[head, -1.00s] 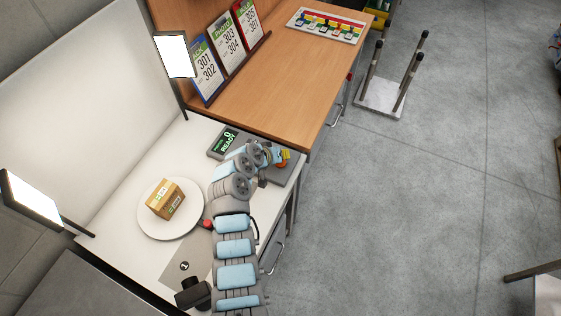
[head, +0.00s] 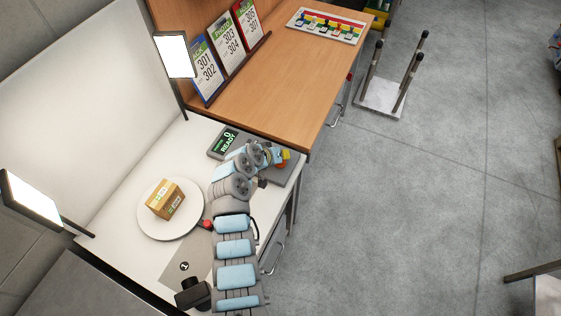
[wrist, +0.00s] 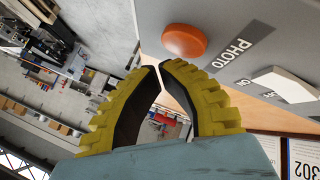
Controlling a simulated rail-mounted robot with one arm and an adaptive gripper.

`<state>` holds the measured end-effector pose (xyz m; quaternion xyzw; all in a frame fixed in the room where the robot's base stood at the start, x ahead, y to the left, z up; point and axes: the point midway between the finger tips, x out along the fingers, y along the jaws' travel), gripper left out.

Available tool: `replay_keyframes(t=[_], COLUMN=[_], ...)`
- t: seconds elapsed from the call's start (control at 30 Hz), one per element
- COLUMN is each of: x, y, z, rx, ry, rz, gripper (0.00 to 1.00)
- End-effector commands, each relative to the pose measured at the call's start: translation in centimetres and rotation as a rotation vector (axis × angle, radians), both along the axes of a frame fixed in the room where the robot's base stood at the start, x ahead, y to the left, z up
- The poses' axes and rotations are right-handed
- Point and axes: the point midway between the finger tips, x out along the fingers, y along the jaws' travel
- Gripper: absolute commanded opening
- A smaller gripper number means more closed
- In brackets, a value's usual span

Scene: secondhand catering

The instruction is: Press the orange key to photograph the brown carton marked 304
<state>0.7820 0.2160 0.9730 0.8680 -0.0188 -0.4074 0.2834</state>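The brown carton (head: 165,199) sits on a round white plate (head: 148,224). Its marking is too small to read in the head view. In the wrist view the round orange key (wrist: 184,41) stands on a grey panel beside a label reading PHOTO (wrist: 239,52). My gripper (wrist: 160,66) has yellow fingers with dark pads. Its tips meet or nearly meet, with nothing held between them. The tips appear close below the orange key in the picture, apart from it. In the head view my gripper (head: 284,156) is over the right part of the grey console, partly hidden by my arm.
The console screen (head: 229,140) reads 0 READY. A white key (wrist: 286,84) is on the same panel. Two lamps (head: 174,54) (head: 32,197) flank the plate. A red knob (head: 206,224) is beside the plate. Number cards (head: 207,69) stand on the wooden desk.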

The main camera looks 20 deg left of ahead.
Motion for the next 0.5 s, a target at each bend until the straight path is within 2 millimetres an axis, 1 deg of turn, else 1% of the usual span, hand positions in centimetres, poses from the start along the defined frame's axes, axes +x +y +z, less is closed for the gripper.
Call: replay_keyframes(t=[0.2, 0.5], x=[-0.01, -0.01], y=[-0.01, 0.0], z=[-0.81, -0.8], rx=[0.0, 0.0], ry=[0.0, 0.0], rz=[0.0, 0.0], gripper=[0.0, 0.0])
